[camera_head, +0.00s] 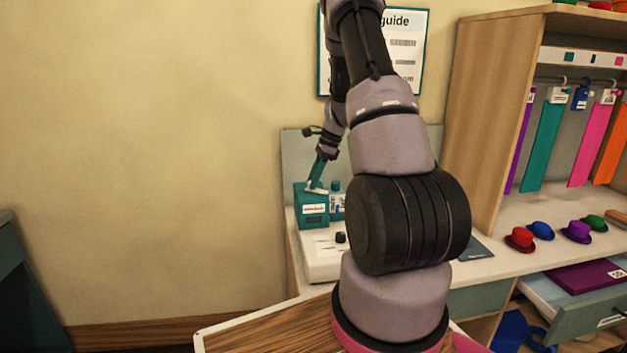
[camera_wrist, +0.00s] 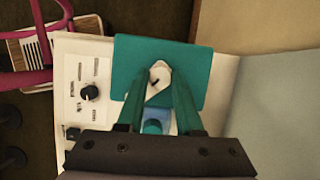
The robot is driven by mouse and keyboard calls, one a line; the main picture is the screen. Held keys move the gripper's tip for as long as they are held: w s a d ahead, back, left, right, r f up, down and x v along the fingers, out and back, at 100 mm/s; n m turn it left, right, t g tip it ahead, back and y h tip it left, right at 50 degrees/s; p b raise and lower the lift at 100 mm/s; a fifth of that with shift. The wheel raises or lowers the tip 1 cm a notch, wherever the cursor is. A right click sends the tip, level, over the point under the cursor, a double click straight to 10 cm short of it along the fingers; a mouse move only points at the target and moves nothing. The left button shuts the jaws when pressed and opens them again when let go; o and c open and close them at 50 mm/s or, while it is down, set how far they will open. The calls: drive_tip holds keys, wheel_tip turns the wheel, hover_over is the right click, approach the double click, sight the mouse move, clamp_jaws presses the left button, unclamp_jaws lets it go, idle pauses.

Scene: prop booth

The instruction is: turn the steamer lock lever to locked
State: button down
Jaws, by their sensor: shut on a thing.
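The steamer's teal box (camera_head: 312,218) stands on the counter at the back, with a white label on its front. Its top also shows in the wrist view (camera_wrist: 200,60). A small white lever (camera_wrist: 159,76) sits on that top, partly hidden by my fingers. My gripper (camera_head: 315,182) reaches down to the box with its teal fingers tilted. In the wrist view my gripper (camera_wrist: 160,82) is shut on the lever, with a fingertip on each side of it. I cannot read any locked mark beside the lever.
A white control panel (camera_wrist: 70,72) with a black knob (camera_wrist: 89,92) lies beside the box. A small bottle with a teal cap (camera_head: 336,186) stands close behind the box. Hats (camera_head: 520,239) and a wooden shelf (camera_head: 487,110) are at the right. Bare wall is at the left.

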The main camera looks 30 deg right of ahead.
drive_tip(key=n+g, duration=0.1)
drive_tip(key=n, duration=0.3)
drive_tip(key=shift+w+n+g, duration=0.2)
drive_tip(key=shift+n+g, duration=0.1)
drive_tip(key=shift+g, duration=0.1)
drive_tip(key=shift+n+g+h, duration=0.3)
drive_tip(key=shift+n+g, duration=0.3)
drive_tip(key=shift+n, duration=1.2)
drive_tip(key=c, duration=0.6)
unclamp_jaws()
drive_tip(key=shift+o, duration=0.2)
drive_tip(key=shift+w+r, duration=0.1)
drive_tip(key=v, duration=1)
drive_tip(key=shift+r, duration=0.25)
